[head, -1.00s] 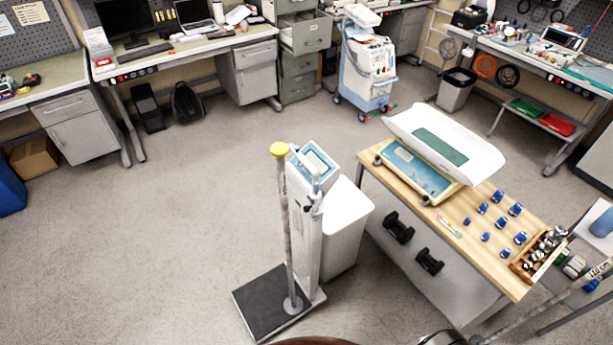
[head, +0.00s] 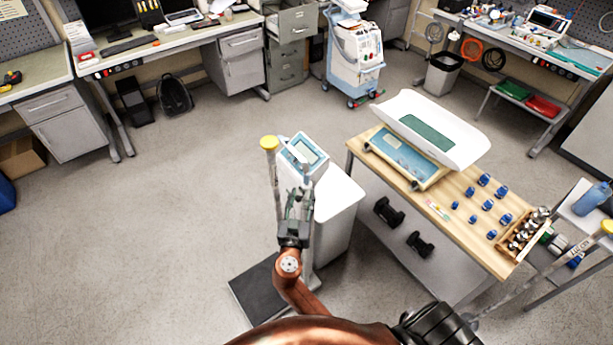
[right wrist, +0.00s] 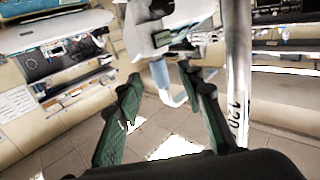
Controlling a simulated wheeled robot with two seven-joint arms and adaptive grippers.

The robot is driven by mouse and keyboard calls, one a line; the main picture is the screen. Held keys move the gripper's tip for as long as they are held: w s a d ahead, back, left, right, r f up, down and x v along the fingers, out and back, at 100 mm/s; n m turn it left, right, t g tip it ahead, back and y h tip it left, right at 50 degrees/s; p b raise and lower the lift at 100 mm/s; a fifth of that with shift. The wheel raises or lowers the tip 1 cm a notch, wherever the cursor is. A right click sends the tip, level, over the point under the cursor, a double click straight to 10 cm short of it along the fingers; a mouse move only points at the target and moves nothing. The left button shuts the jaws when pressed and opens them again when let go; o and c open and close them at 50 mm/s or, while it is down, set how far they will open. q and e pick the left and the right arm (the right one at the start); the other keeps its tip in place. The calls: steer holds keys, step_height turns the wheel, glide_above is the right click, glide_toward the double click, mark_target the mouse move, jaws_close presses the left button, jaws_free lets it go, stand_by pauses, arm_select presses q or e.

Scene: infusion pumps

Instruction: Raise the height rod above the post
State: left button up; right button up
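The weighing scale's upright post (head: 310,240) stands at the middle of the head view, with a blue-framed display head (head: 303,152) on top. A slim pale rod (head: 306,173), seemingly the height rod, shows at the upper post, partly hidden by my gripper. My right gripper (head: 299,194) is in front of the upper post, fingers pointing up. In the right wrist view the green-padded fingers (right wrist: 160,78) are apart. A pale-blue piece with a white hook-shaped end (right wrist: 173,97) shows between or just beyond them; contact cannot be told. My left gripper is out of view.
A yellow-capped pole (head: 270,143) stands close left of the gripper; a pole marked 120 (right wrist: 238,80) shows beside the right finger. A wooden-topped table (head: 480,245) with a baby scale (head: 432,130) and blue weights stands right. Floor to the left is clear.

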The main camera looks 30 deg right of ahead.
mark_target(306, 179)
steer(key=shift+w+d+r+m, duration=0.1)
steer(key=shift+d+r+m, duration=0.1)
steer(key=shift+r, duration=0.35)
steer(key=shift+w+d+r+m, duration=0.1)
steer(key=shift+d+r, duration=0.05)
steer(key=shift+r, duration=0.4)
steer(key=p+x, duration=0.2)
steer(key=x, duration=0.3)
steer(key=shift+w+d, duration=0.1)
steer(key=shift+w, duration=0.05)
steer(key=shift+w+d, duration=0.4)
steer(key=shift+w, duration=0.05)
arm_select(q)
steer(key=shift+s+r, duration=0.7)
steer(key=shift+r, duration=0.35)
arm_select(e)
steer(key=shift+w+d+f, duration=0.1)
steer(key=shift+w, duration=0.05)
jaws_close()
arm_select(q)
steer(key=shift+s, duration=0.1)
